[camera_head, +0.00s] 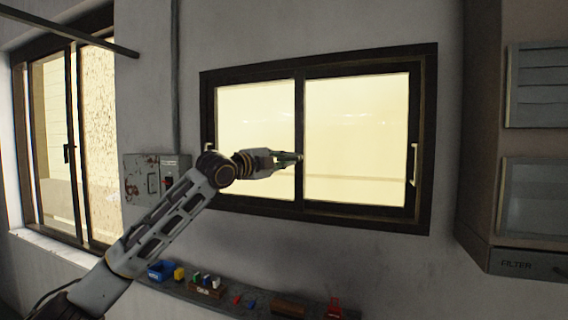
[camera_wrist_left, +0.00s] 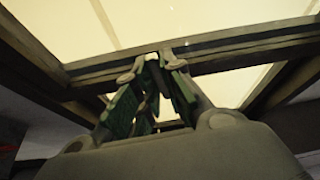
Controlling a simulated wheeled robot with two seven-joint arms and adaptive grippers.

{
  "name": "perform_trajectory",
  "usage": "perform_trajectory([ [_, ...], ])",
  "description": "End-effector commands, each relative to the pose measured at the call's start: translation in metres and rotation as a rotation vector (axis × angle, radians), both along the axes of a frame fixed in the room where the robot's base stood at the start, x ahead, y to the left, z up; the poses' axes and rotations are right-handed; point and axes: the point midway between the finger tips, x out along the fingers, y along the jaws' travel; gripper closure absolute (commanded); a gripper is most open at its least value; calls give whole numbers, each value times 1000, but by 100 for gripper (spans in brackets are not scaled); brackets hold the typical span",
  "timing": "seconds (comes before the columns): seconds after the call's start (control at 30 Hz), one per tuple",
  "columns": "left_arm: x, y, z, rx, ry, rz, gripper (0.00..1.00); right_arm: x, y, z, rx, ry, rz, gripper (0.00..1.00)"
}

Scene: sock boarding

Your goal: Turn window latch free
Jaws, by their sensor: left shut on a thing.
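The window (camera_head: 355,150) has a dark frame and two bright panes, split by a dark middle upright (camera_head: 299,120). My left gripper (camera_head: 298,157) reaches in from the left across the left pane to this upright. In the left wrist view the gripper (camera_wrist_left: 155,62) has its green-padded fingers closed together against the dark frame bar (camera_wrist_left: 225,58). It is shut on a small part there, likely the window latch, which the fingers mostly hide. I cannot make out how the latch is turned. My right gripper is not in view.
A rusty electrical box (camera_head: 143,178) is on the wall just behind my left arm. A shelf (camera_head: 262,298) below the window holds small bins and loose items. A second window (camera_head: 70,150) is at the left, and a filter cabinet (camera_head: 520,180) stands at the right.

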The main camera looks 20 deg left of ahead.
Motion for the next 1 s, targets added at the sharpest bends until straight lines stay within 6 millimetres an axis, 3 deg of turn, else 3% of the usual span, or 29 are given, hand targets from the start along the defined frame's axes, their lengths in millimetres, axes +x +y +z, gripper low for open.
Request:
perform_trajectory([
  [0.3,0,0,3,109,-2,1,100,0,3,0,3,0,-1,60],
  [0.77,0,0,3,127,-2,1,100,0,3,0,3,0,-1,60],
  [0.8,0,0,3,127,-2,1,88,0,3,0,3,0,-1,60],
  [0.97,0,0,3,125,-2,0,68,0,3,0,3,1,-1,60],
  [1.0,0,0,3,125,-2,0,68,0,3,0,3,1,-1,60],
])
